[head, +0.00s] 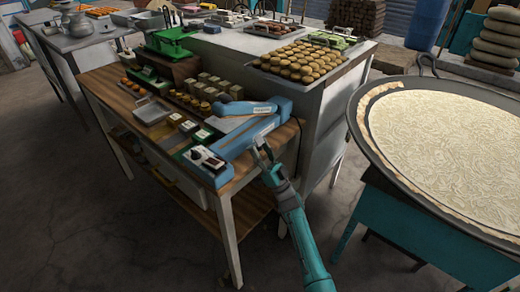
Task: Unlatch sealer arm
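A blue sealer (240,145) lies along the right end of the wooden table. A white-topped panel with dark controls is at its near end. A blue sealer arm (240,108) with a pale label joins it at the far right end and points left, apart from the near end. I cannot make out a latch. My gripper (260,146) is just right of the sealer body, near the table's right edge, on my teal arm. Its fingers are small here, and I cannot tell whether they are open or touch the sealer.
The wooden table (105,88) also holds a green scale (172,42), a metal tray (152,113) and rows of small blocks. Behind is a counter with round biscuits (295,60). A large pan of pale shreds (440,140) stands close on the right.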

